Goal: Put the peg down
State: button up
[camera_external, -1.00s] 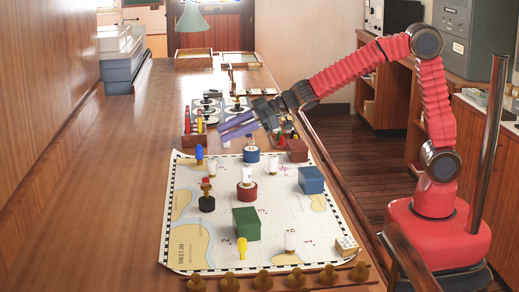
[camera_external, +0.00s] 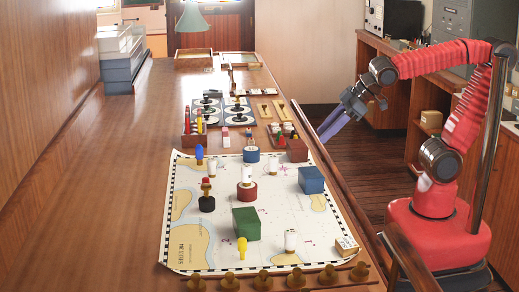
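Several pegs stand upright on the chart (camera_external: 200,262): a blue peg (camera_external: 199,155) at its far left corner, a yellow peg (camera_external: 242,248) near the front, and white ones, such as the white peg (camera_external: 291,240) at the front right. Another white peg (camera_external: 247,174) stands in a red round base (camera_external: 247,193). Coloured pegs also stand in a wooden rack (camera_external: 188,138) behind the chart. My gripper (camera_external: 326,131) hangs past the table's right edge, clear of every peg. Its two purple fingers look apart, and I see nothing between them.
A blue box (camera_external: 311,180), a green box (camera_external: 246,223) and a black round base (camera_external: 207,204) sit on the chart. A second small rack (camera_external: 292,150) stands behind it. Wooden knobs (camera_external: 264,279) line the front edge. The table's left side is bare.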

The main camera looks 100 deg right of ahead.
jog(key=s+a+f+g+y, duration=0.1)
jog(key=s+a, duration=0.1)
jog(key=s, duration=0.3)
jog(key=s+a+f+g+y, duration=0.1)
jog(key=s+a+f, duration=0.1)
jog(key=s, duration=0.3)
jog(key=shift+s+a+f+n, duration=0.3)
jog(key=shift+a, duration=0.25)
jog(key=shift+o, duration=0.5)
dwell(1.0)
